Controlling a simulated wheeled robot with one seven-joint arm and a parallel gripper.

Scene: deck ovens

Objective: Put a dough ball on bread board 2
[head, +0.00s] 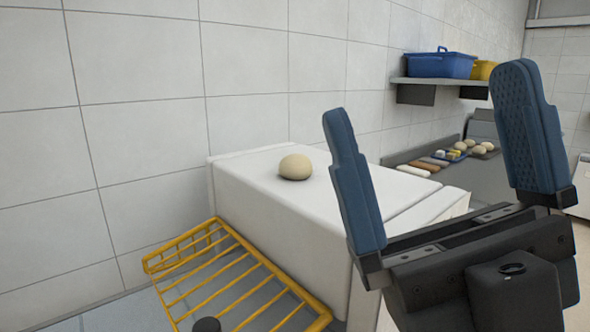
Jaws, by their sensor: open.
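A pale dough ball (295,167) rests on top of a white box-shaped unit (250,182) against the tiled wall. My gripper (425,90) is open and empty in the right foreground, its two blue padded fingers pointing up and wide apart. In the picture it lies to the right of the dough ball and covers part of the unit. Several more pale round balls (478,147) sit on a counter in the back right. I cannot tell any board marked 2 in this view.
A yellow wire rack (232,300) stands at the lower left beside the white unit. A wall shelf (438,81) holds a blue bin (440,65) and a yellow container (482,70). Several small items lie on the back counter (425,155). The unit's top around the dough ball is clear.

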